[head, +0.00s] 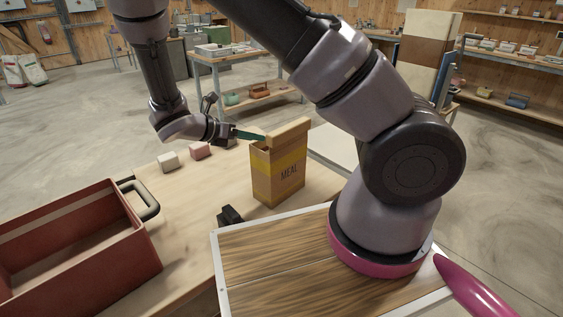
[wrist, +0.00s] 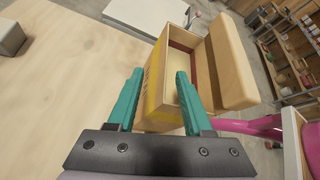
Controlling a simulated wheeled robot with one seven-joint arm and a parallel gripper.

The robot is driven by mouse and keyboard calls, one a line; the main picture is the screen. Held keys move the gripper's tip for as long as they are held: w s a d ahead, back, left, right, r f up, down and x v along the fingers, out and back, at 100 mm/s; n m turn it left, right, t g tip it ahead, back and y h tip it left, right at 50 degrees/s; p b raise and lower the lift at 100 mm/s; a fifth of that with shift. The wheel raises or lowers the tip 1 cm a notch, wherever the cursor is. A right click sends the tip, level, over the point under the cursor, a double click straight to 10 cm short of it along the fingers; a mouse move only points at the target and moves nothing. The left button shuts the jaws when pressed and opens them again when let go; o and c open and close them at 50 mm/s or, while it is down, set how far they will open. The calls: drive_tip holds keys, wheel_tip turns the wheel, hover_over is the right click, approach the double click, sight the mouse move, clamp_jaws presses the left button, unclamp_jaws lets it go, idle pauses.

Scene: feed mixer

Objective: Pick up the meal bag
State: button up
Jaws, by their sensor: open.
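The meal bag (head: 278,178) is a tan, box-shaped bag with a yellow band and the word MEAL. It stands upright on the wooden table, with a thick folded flap along its top. In the wrist view, the meal bag (wrist: 157,100) shows an open top, with the flap to the right. My gripper (head: 250,135) is at the bag's top from the left. In the wrist view, my gripper's (wrist: 159,72) teal fingers are apart, the left one outside the yellow side and the right one over or inside the opening. Contact cannot be told.
The wooden table (head: 195,205) holds a red open box (head: 125,235) with a dark handle at the left. A pale block (head: 168,161) and a pink block (head: 200,150) lie behind. A small dark object (head: 230,215) sits left of the bag. Bare tabletop lies between.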

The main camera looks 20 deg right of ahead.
drive_tip(key=x, duration=0.5)
drive_tip(key=shift+s, duration=0.1)
clamp_jaws()
drive_tip(key=shift+d, duration=0.1)
idle(1.1)
